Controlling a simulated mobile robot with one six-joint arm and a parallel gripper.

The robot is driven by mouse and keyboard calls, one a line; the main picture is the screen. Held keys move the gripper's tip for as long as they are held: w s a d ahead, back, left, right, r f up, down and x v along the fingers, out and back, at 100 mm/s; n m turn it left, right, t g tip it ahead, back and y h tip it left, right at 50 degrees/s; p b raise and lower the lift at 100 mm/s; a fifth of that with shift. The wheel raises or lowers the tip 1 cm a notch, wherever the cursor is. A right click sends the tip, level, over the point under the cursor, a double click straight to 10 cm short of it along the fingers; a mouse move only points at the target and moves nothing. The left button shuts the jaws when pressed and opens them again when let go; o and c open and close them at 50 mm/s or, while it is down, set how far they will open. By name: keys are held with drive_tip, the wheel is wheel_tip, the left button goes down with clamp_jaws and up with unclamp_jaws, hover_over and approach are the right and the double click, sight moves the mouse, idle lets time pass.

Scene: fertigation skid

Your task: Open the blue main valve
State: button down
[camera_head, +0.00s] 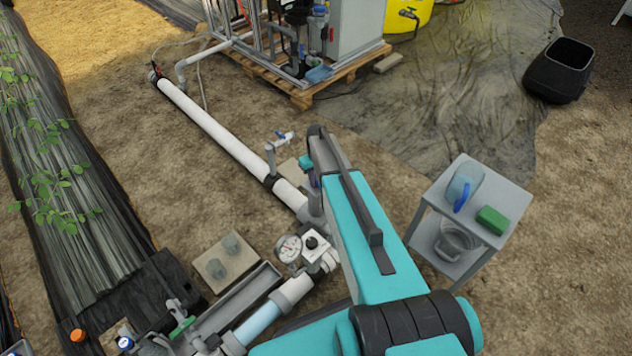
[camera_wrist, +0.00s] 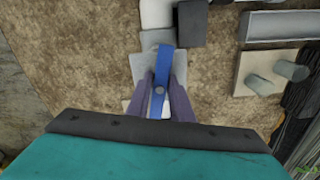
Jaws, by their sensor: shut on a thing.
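The blue lever (camera_wrist: 162,65) of the valve runs up and down in the wrist view, over a grey-white block. My gripper (camera_wrist: 163,82) has one finger on each side of the lever and is shut on it. A round bolt-like spot shows on the lever between the fingers. A smaller valve with a blue-tipped handle (camera_head: 284,138) stands on the white pipe (camera_head: 215,125), left of my arm.
A pressure gauge (camera_head: 289,248) and white fittings sit left of my arm. A concrete slab (camera_head: 213,275) with two grey cylinders lies further left. At right, a grey cart (camera_head: 484,175) carries a jug and green box. A black bin (camera_head: 558,72) stands at back right.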

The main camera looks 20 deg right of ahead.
drive_tip(key=shift+s+d+f+n, duration=0.1)
drive_tip(key=shift+f+n, duration=0.4)
drive_tip(key=shift+n, duration=0.55)
drive_tip(key=shift+d+f+n, duration=0.1)
drive_tip(key=shift+f+n, duration=0.4)
drive_tip(key=shift+n, duration=0.55)
drive_tip(key=c, duration=1.6)
unclamp_jaws()
drive_tip(key=shift+o, duration=0.6)
drive_tip(key=shift+a, duration=0.1)
drive_tip(key=shift+s+a, duration=0.15)
drive_tip(key=shift+p, duration=0.3)
drive_tip(key=shift+w+r+p, duration=0.2)
drive_tip(key=shift+r+p, duration=2.5)
drive_tip(key=shift+r, duration=2.45)
